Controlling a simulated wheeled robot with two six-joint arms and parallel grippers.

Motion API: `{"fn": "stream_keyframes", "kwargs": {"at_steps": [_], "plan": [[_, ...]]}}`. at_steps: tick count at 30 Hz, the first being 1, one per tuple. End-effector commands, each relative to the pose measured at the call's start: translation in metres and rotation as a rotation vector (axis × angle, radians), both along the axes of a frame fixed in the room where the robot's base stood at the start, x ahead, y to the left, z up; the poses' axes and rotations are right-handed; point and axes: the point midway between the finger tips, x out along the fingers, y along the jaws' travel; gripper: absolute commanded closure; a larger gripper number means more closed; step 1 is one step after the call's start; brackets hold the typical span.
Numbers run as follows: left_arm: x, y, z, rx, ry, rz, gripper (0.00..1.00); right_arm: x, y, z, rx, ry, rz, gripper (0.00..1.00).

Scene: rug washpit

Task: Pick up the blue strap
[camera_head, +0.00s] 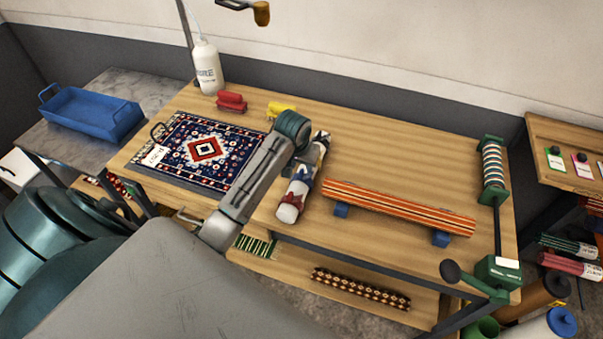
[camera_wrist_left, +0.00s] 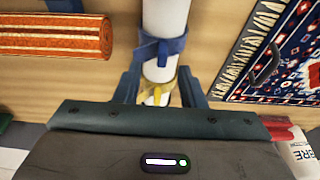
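A white roll (camera_head: 289,213) lies on the wooden table in the head view, with straps around it. The blue strap (camera_wrist_left: 165,44) wraps the roll in the left wrist view, its end sticking out to one side. A yellow strap (camera_wrist_left: 157,90) is around the roll closer to the wrist camera. My left gripper (camera_head: 320,141) is above the far end of the roll. In the left wrist view its two fingers (camera_wrist_left: 160,75) are apart on either side of the roll near the yellow strap, with the blue strap just beyond the fingertips. My right gripper is not in view.
A patterned rug (camera_head: 232,147) lies left of the roll. An orange striped roll (camera_head: 400,207) rests on blue blocks to the right. A white bottle (camera_head: 207,68), a red brush (camera_head: 231,102) and a yellow item (camera_head: 281,109) stand behind. A blue tray (camera_head: 88,112) is on the side table.

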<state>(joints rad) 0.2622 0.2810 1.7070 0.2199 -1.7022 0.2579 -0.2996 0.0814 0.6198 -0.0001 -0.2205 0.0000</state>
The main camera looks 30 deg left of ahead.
Motion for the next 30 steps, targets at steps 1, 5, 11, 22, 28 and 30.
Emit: {"fn": "stream_keyframes", "kwargs": {"at_steps": [1,5,11,22,28,30], "plan": [[0.000,0.001,-0.002,-0.001,0.005,0.001,0.64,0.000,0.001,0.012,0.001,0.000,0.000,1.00],[0.004,0.003,-0.022,-0.003,0.003,-0.001,0.64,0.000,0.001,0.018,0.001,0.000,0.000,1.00],[0.007,0.004,-0.033,0.000,0.001,0.000,0.64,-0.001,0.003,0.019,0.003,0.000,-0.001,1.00],[0.007,0.004,-0.033,0.000,0.000,-0.001,1.00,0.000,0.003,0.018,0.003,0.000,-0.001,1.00],[0.007,0.004,-0.033,0.000,0.000,-0.001,1.00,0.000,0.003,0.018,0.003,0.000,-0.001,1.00],[0.007,0.004,-0.032,0.000,0.000,-0.001,1.00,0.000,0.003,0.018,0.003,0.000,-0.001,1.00]]}}
